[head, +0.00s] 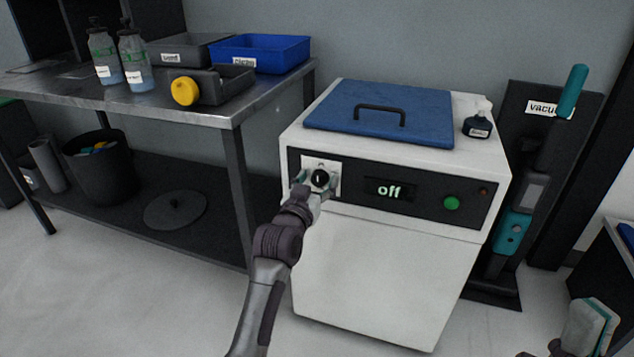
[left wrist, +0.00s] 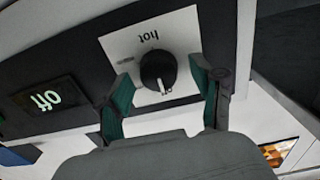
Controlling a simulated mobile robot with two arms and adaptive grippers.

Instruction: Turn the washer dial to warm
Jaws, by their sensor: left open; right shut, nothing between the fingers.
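The white washer (head: 380,270) has a black front panel with a dial (head: 320,178) on a white plate at its left. A display (head: 389,191) beside the dial reads "off". My left gripper (head: 317,184) is at the dial, its fingers on either side of it. In the left wrist view the dial (left wrist: 158,72) is a black knob with a white pointer mark, and the plate reads "hot". The open fingers of my left gripper (left wrist: 165,95) stand apart from the knob there. My right gripper (head: 590,328) is shut and empty at the lower right.
A green button (head: 451,203) is on the panel's right. A blue lid (head: 380,112) with a handle and a dark bottle (head: 478,122) are on top. A metal table (head: 235,113) with bins and bottles stands left. A vacuum (head: 520,215) stands right.

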